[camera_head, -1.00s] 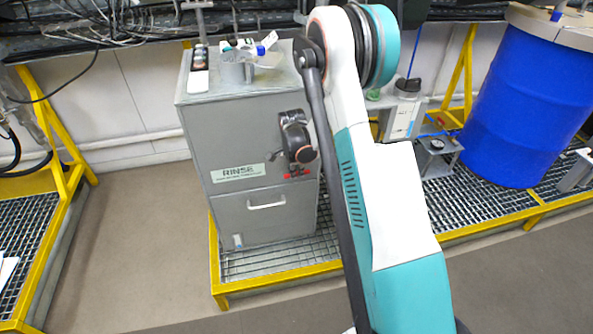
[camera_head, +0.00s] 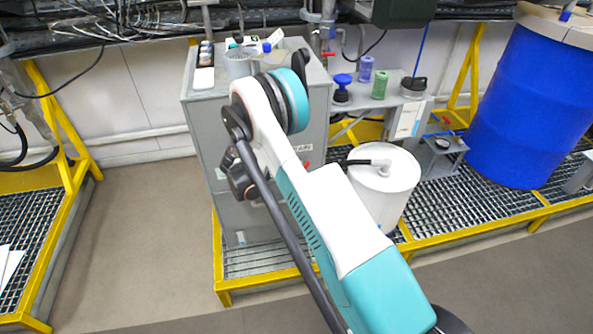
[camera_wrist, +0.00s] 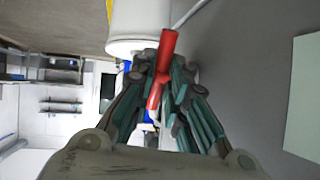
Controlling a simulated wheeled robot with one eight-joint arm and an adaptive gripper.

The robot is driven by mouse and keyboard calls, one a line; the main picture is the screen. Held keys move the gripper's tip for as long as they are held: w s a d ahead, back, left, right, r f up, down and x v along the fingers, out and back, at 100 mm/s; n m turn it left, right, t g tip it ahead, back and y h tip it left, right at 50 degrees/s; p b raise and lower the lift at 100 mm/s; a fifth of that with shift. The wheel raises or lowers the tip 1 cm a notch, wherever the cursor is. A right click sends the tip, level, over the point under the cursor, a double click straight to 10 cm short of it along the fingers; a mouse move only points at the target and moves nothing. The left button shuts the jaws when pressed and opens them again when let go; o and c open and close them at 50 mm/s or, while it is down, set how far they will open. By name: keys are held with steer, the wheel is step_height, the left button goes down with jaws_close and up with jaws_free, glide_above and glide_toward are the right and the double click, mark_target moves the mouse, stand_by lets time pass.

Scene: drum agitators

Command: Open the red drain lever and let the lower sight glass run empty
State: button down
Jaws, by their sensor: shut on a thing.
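In the wrist view, the red drain lever (camera_wrist: 168,45) lies between the green fingers of my gripper (camera_wrist: 164,72), which is shut on it. The lever shows as a red bar with a second red piece below it. In the head view, a small red part (camera_head: 307,165) shows on the grey cabinet (camera_head: 200,150), beside a partly covered label. My arm crosses in front of the cabinet there and hides my fingertips. I cannot make out the lower sight glass or any liquid level in either view.
A white drum (camera_head: 380,195) with a black hose stands right of the cabinet on the yellow-edged grating. A shelf behind holds purple and green bottles (camera_head: 379,85). A large blue drum (camera_head: 528,110) is at the right. The floor (camera_head: 145,230) at left is clear.

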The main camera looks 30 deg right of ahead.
steer(key=h, duration=0.2)
steer(key=f+h, duration=0.1)
steer(key=h, duration=0.1)
steer(key=shift+a+n+g+h, duration=0.2)
steer(key=shift+n+g+h, duration=0.2)
steer(key=shift+f, duration=0.1)
stand_by(0.3)
steer(key=c, duration=1.6)
jaws_free()
steer(key=a, duration=0.4)
steer(key=a+r, duration=0.1)
steer(key=a, duration=0.3)
steer(key=w+a, duration=0.1)
steer(key=a, duration=0.3)
steer(key=shift+r, duration=0.2)
steer(key=shift+c, duration=0.2)
